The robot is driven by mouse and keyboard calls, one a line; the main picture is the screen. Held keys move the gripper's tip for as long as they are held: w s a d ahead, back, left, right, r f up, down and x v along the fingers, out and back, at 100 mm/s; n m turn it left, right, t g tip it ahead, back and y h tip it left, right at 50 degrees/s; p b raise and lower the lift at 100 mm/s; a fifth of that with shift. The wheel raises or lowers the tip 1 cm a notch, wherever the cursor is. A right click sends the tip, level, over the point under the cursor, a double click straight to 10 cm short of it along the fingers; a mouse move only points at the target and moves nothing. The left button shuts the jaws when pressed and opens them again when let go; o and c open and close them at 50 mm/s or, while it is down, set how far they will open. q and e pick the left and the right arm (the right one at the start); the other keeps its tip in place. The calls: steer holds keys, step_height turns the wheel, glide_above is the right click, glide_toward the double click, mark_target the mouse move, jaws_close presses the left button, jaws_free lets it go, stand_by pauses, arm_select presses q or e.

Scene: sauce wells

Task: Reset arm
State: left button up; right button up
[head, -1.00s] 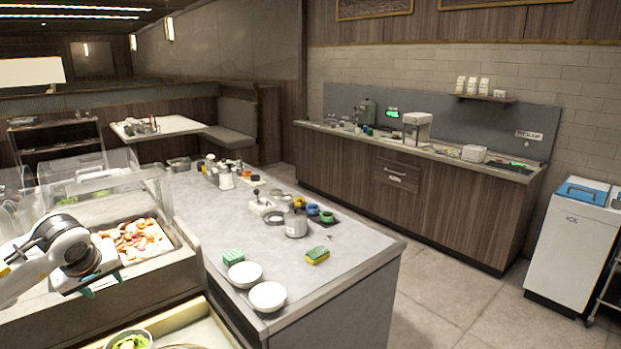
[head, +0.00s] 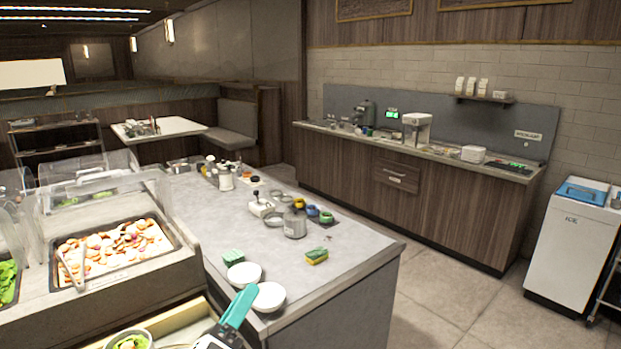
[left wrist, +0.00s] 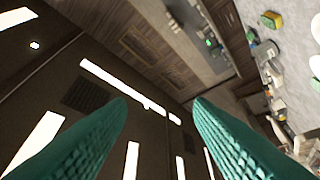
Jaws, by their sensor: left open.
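My left gripper (head: 238,307) shows at the bottom middle of the head view, one teal finger pointing up in front of the white bowls. In the left wrist view its two teal fingers (left wrist: 158,106) stand wide apart with nothing between them. That view looks up toward the ceiling lights, with the counter at the right. The gripper is open and empty. My right gripper is in neither current view.
A food tray (head: 60,285) with tongs lies behind clear guards at left. A bowl of greens (head: 130,341) is at bottom left.

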arm_select(q)
steer(key=s+a+f+n+g+y, duration=0.3)
steer(key=a+f+n+y, duration=0.2)
steer(key=f+n, duration=0.4)
steer(key=s+a+f+n+g+y, duration=0.35)
steer(key=f+n+y, duration=0.25)
steer(key=n, duration=0.4)
steer(key=s+f+n+g+h, duration=0.1)
steer(key=s+f+n+g, duration=0.45)
steer(key=s, duration=0.45)
steer(key=s+f+n+g+h, duration=0.1)
steer(key=s+f+n+g, duration=0.3)
steer(key=s+f, duration=0.45)
step_height(320, 180, down, 23)
steer(key=s+g, duration=0.2)
steer(key=s+a+f, duration=0.1)
steer(key=s+f, duration=0.7)
steer(key=f, duration=0.1)
steer(key=s+a+f+g, duration=0.1)
steer(key=s+a+f, duration=0.1)
steer(key=s+f, duration=0.6)
steer(key=shift+s+a+f, duration=0.3)
steer(key=shift+s+f, duration=0.05)
steer(key=shift+s, duration=0.3)
